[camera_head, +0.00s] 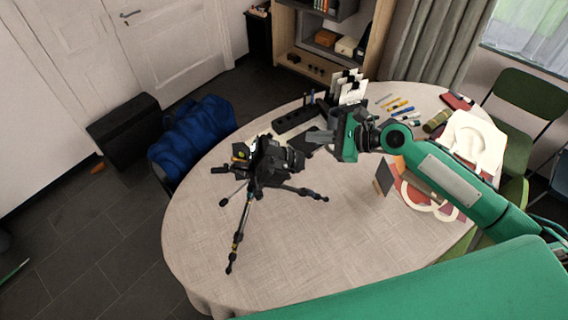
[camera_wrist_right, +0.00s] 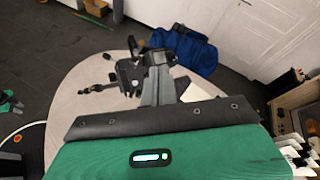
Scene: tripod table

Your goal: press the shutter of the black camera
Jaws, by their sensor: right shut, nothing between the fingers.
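The black camera (camera_head: 266,163) sits on a small black tripod (camera_head: 243,222) standing on the table, its lens pointing right. It also shows in the right wrist view (camera_wrist_right: 128,73), just beyond and left of the fingertips. My right gripper (camera_head: 318,139) is to the right of the camera, near the lens end and apart from it in the head view. Its fingers (camera_wrist_right: 158,64) are shut together and empty in the wrist view. The shutter button is too small to make out. My left gripper is not in view.
The oval table (camera_head: 300,245) is bare at the front. A black pen organiser (camera_head: 290,121) and white card holder (camera_head: 349,88) stand behind. Pens, a cream tray (camera_head: 474,140) and a small dark upright panel (camera_head: 384,177) are at right. A blue bag (camera_head: 195,135) is beyond the left edge.

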